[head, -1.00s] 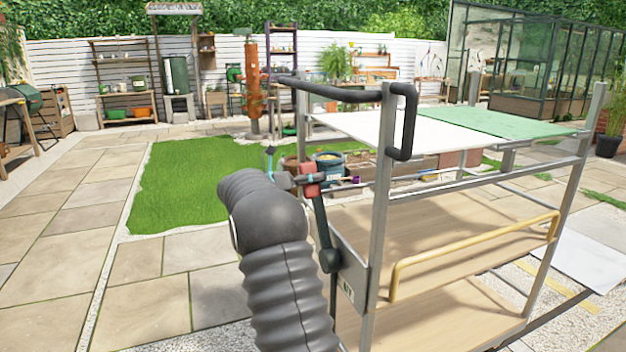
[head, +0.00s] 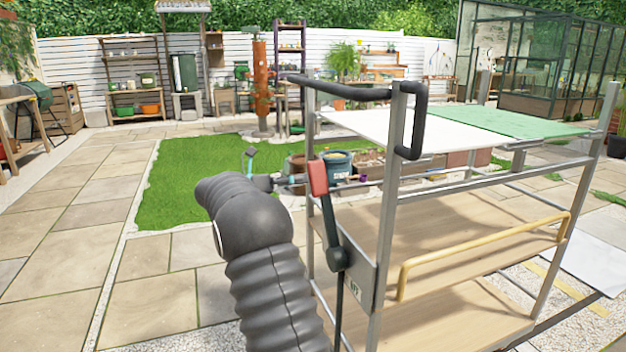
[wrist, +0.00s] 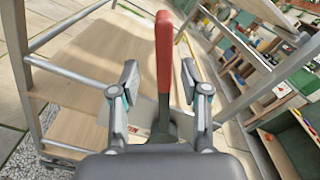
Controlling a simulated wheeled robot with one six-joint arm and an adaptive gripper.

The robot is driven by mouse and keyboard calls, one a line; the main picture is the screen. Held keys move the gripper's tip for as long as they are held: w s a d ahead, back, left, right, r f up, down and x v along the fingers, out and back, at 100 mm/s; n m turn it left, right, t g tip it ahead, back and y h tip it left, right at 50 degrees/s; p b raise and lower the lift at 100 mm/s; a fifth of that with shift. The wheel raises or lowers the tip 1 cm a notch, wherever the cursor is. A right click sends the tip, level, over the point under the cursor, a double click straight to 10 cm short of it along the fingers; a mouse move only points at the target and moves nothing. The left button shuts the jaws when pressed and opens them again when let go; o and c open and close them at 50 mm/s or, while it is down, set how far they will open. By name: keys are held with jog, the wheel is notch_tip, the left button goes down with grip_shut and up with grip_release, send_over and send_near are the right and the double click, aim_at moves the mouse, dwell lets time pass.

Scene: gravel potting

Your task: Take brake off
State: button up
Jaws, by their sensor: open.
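The brake lever has a red grip (head: 318,177) on a dark shaft (head: 328,220), mounted on a plate at the near corner post of a metal cart (head: 392,200). It stands nearly upright, its top tilted slightly left in the head view. My gripper (head: 270,174) is open, just left of the red grip and apparently apart from it. In the wrist view, my open fingers (wrist: 160,82) stand either side of the lever's line, with the red grip (wrist: 164,50) upright between and beyond them. Contact is not visible. My arm partly hides the ground beside the cart.
The cart has a dark push handle (head: 415,120), wooden shelves (head: 470,235), a yellow rail (head: 490,252) and white and green top panels (head: 520,122). Pots (head: 338,165) stand behind it. Paving (head: 70,235) and grass (head: 190,175) to the left are clear.

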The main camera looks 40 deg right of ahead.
jog(key=v, duration=0.4)
jog(key=shift+w+a, duration=0.1)
jog(key=shift+a, duration=0.3)
